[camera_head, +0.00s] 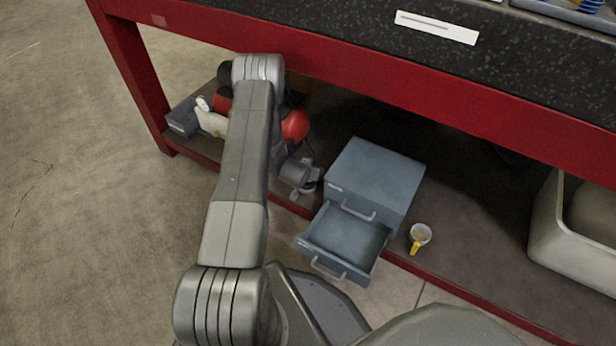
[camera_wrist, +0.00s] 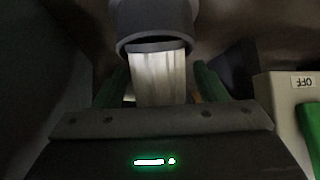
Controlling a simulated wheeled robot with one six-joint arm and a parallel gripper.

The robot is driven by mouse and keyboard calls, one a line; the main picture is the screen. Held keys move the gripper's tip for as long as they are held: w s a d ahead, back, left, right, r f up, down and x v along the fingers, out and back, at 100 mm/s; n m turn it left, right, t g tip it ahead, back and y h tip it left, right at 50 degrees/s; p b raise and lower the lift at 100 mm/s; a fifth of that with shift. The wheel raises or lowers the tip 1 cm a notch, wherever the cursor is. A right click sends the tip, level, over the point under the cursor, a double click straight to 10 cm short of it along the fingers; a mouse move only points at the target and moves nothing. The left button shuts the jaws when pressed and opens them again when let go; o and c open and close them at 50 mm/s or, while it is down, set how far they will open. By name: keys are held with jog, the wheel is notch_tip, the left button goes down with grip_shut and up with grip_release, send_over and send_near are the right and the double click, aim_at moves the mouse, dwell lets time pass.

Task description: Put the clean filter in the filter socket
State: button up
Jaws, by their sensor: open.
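A pale, off-white ribbed filter (camera_wrist: 158,78) is in the wrist view. Its upper end is inside the rim of a grey round filter socket (camera_wrist: 154,20), and its lower part sticks out toward my gripper (camera_wrist: 161,84). The dark green fingers stand on either side of the filter, with a visible gap on the right. My gripper is open. How deep the filter sits in the socket is hidden by the rim. In the head view my arm reaches under the bench and hides the filter and socket.
A pale box marked OFF (camera_wrist: 284,110) with a green part stands close right of my gripper.

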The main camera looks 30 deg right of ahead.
jog(key=c, duration=1.2)
notch_tip(320, 180, up, 10)
jog(key=p, duration=0.3)
jog(key=shift+f, duration=0.25)
jog(key=h+b, duration=0.1)
jog(key=t+h+b, duration=0.1)
jog(key=shift+s+d+f+b, duration=0.1)
jog(key=shift+s+f+b, duration=0.1)
jog(key=shift+f+b, duration=0.2)
jog(key=shift+r+t+h+b, duration=0.15)
jog(key=shift+t+h+b, duration=0.55)
jog(key=shift+h, duration=0.3)
jog(key=shift+s+a+r+t+h+b, duration=0.2)
jog(key=shift+a+r+t+h+b, duration=0.25)
jog(key=shift+a+t+h+b, duration=0.2)
jog(key=shift+f, duration=0.1)
notch_tip(320, 180, down, 10)
jog(key=b, duration=0.4)
jog(key=shift+r, duration=0.25)
